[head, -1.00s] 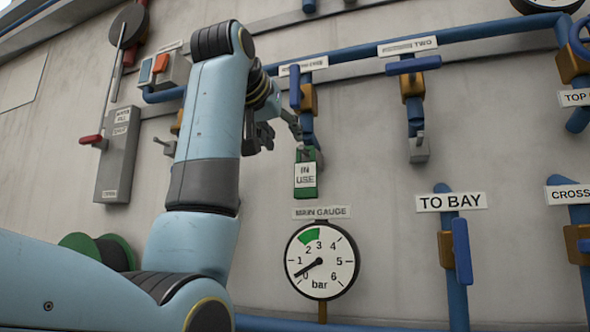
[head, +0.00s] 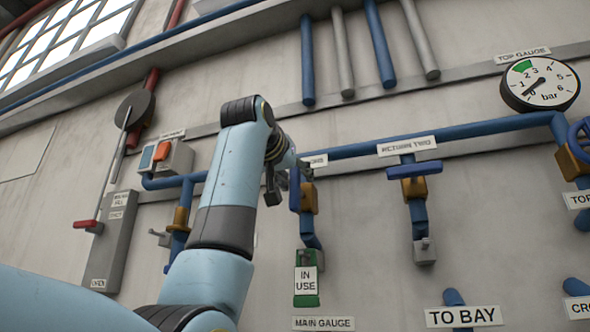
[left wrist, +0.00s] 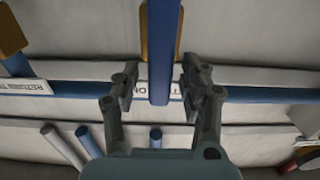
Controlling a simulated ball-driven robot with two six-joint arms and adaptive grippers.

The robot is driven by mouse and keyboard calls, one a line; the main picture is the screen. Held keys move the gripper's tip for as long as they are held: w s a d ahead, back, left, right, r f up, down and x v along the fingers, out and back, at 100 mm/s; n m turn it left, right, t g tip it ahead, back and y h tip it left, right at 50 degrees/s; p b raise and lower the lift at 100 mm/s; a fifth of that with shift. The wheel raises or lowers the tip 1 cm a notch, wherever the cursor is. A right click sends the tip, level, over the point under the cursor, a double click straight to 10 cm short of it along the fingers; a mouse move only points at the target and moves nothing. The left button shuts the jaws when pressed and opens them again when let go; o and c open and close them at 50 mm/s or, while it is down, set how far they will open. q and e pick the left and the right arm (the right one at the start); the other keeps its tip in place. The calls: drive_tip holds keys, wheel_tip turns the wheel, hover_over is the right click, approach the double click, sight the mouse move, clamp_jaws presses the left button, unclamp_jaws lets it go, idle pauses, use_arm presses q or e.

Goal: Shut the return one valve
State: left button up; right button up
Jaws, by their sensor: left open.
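The return one valve has a blue lever (head: 295,192) standing upright, in line with its pipe, on a brass body (head: 309,198). Its label (head: 318,161) is partly hidden behind my arm in the head view. My left gripper (head: 287,180) is open at the lever's upper part. In the left wrist view, which looks upside down, the lever (left wrist: 160,60) lies between the two open fingers (left wrist: 157,86), with the brass body (left wrist: 145,35) behind it. I cannot tell whether a finger touches it. My right gripper is not in view.
The return two valve (head: 407,189) to the right has its lever crosswise. A green "IN USE" tag (head: 306,299) hangs below return one. A switch box (head: 166,157) and grey lever panel (head: 112,240) are at left. A blue pipe (head: 460,130) runs along the wall.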

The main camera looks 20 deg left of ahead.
use_arm(q)
drive_tip(key=shift+w, duration=0.15)
clamp_jaws()
